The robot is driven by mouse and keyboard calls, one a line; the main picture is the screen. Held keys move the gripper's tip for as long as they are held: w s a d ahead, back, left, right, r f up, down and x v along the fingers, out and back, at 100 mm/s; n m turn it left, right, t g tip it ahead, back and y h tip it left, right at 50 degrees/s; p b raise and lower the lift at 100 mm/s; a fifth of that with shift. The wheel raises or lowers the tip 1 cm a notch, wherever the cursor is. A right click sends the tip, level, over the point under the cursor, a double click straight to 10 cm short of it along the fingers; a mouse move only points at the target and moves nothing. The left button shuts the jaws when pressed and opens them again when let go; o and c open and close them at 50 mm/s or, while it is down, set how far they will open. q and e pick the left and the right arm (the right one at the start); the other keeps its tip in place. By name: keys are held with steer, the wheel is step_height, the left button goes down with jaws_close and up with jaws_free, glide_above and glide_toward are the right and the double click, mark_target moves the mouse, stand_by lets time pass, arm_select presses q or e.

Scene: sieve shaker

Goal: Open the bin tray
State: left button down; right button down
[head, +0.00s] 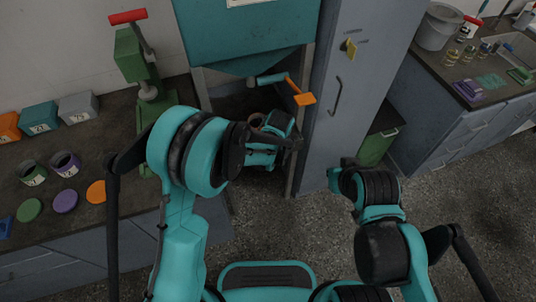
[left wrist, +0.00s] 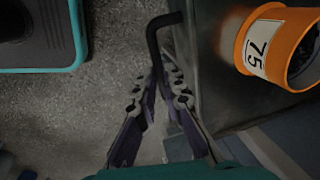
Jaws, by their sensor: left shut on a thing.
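In the left wrist view, my left gripper (left wrist: 160,78) has its two fingers shut on a black bent handle (left wrist: 158,28). The handle joins a dark grey, flat-topped piece on the right, which looks like the bin tray (left wrist: 211,75). An orange cup labelled 75 (left wrist: 255,48) is on it. In the head view, my left arm reaches under the teal hopper (head: 245,40) and hides the handle and most of the tray. My right arm is bent at the lower right; its gripper cannot be made out.
An orange lever (head: 303,98) sticks out below the hopper. A tall grey cabinet (head: 350,110) stands right beside the bay. A left bench (head: 85,200) holds jars, lids, boxes and a green press (head: 135,55). The floor (head: 290,225) before the bay is clear.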

arm_select(q)
steer(key=s+d, duration=0.3)
steer(key=s, duration=0.9)
steer(key=shift+d+b, duration=0.4)
steer(key=shift+b, duration=0.05)
steer(key=c, duration=1.6)
jaws_free()
steer(key=shift+w, duration=0.15)
step_height(320, 180, up, 12)
steer(key=s, duration=0.2)
steer(key=shift+s+d+f, duration=0.15)
steer(key=shift+d, duration=0.2)
